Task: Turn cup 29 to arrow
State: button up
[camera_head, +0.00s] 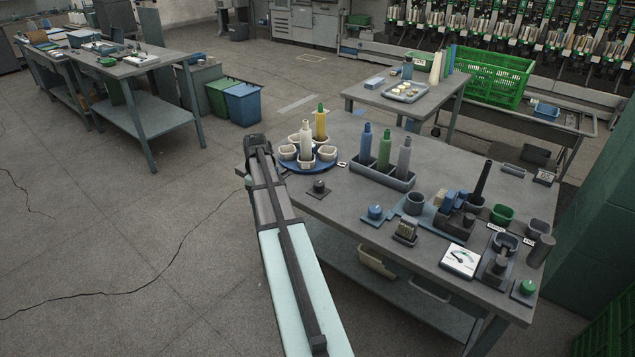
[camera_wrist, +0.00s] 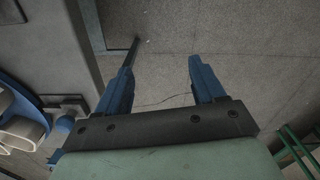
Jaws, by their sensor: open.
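A round blue turntable (camera_head: 285,167) sits at the left end of the near table and carries several cream cups (camera_head: 327,153). A cream cone and a yellow cone stand among the cups. No number can be read, so I cannot tell which cup is 29. A small pale tag (camera_head: 342,164) lies at the turntable's right edge; I cannot tell if it bears the arrow. In the wrist view the turntable's blue rim (camera_wrist: 28,92) and cream cups (camera_wrist: 22,132) show at the left edge. My gripper (camera_wrist: 160,64) is open and empty, over the floor, apart from the turntable.
The table (camera_head: 330,205) also bears a rack (camera_head: 382,177) with several bottle-like cones, a dark knob (camera_head: 319,187), a blue knob (camera_head: 375,211), a dial gauge (camera_head: 460,260) and other fixtures. Open floor lies left of the table.

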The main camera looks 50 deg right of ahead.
jog(key=s+d+r, duration=0.2)
jog(key=d+r, duration=0.2)
jog(key=d, duration=0.2)
jog(key=s+d+r, duration=0.2)
jog(key=d+r, duration=0.2)
jog(key=d, duration=0.3)
jog(key=n, duration=0.1)
send_near(318, 183)
notch_tip(318, 183, down, 9)
jog(key=shift+w+f, duration=0.1)
jog(key=shift+c, duration=0.5)
jog(key=c, duration=1)
jog(key=shift+o, duration=0.2)
